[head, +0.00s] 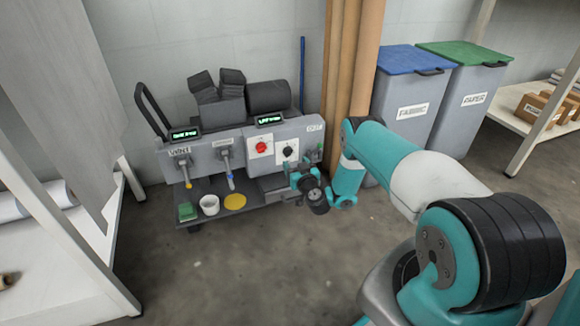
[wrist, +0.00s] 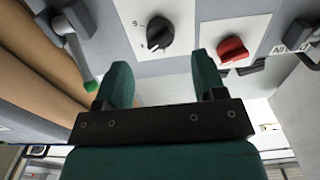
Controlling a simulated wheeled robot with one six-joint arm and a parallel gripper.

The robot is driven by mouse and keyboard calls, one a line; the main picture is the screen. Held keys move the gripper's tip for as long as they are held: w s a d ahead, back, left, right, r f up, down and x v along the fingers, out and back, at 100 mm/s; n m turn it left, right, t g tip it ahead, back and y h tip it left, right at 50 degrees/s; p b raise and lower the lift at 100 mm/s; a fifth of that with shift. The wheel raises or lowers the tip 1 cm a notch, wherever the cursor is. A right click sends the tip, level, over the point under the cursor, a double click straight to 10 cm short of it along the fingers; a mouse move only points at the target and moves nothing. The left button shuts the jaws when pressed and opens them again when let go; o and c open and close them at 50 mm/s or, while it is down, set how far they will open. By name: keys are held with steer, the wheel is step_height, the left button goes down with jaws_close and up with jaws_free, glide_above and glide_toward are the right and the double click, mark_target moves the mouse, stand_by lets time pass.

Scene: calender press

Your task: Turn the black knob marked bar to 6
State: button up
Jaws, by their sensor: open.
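The black knob (wrist: 160,33) sits on a white plate on the grey press panel, straight ahead of my fingertips in the wrist view. Small digits stand beside it, turned over and hard to read. In the head view the knob (head: 287,152) is small, right of the red switch, and its setting cannot be read. My gripper (wrist: 160,64) is open and empty. Its two green fingers point at the panel and appear apart from the knob. In the head view my gripper (head: 294,170) is small, just below the knob, partly hidden by my wrist.
The red switch (wrist: 232,50) is right of the knob in the wrist view; it also shows in the head view (head: 263,146). A lever with a green tip (wrist: 90,86) hangs on the other side. A white cup (head: 209,205) stands on the shelf below. Open floor lies in front.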

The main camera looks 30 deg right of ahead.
mark_target(290, 155)
steer(key=shift+b+x, duration=1.95)
steer(key=shift+x, duration=0.9)
steer(key=c, duration=0.9)
